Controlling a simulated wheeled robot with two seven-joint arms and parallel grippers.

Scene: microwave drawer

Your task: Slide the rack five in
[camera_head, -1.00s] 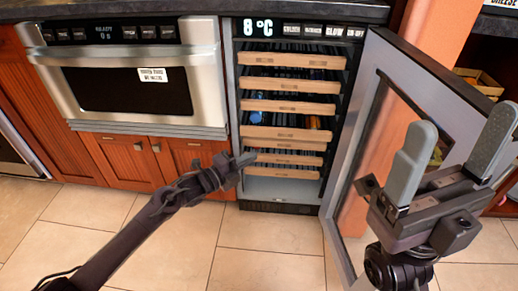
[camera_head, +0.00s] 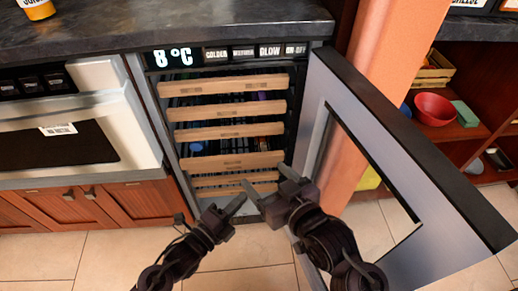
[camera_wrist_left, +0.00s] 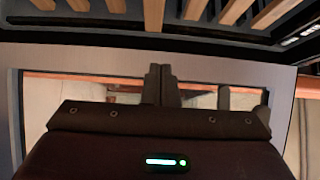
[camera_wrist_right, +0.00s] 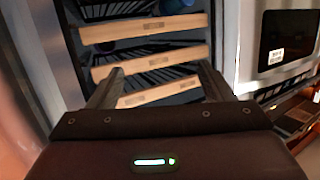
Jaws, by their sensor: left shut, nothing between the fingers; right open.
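The open cooler holds several stacked racks with pale wooden fronts, such as the top one (camera_head: 222,85). One lower rack front (camera_head: 232,161) seems to stand out further than those above it; I cannot tell which is rack five. My right gripper (camera_head: 267,181) is open in front of the lower racks. In the right wrist view a wooden front (camera_wrist_right: 157,91) shows between its fingers (camera_wrist_right: 160,76); contact is unclear. My left gripper (camera_head: 240,203) is shut and empty, low before the cooler. Its closed fingers (camera_wrist_left: 160,84) show below slats in the left wrist view.
The cooler door (camera_head: 385,150) stands open to the right, close to my right arm. A steel oven (camera_head: 70,130) is on the left, under a dark counter (camera_head: 200,30). A red bowl (camera_head: 435,109) sits on a shelf at the right. The tiled floor in front is clear.

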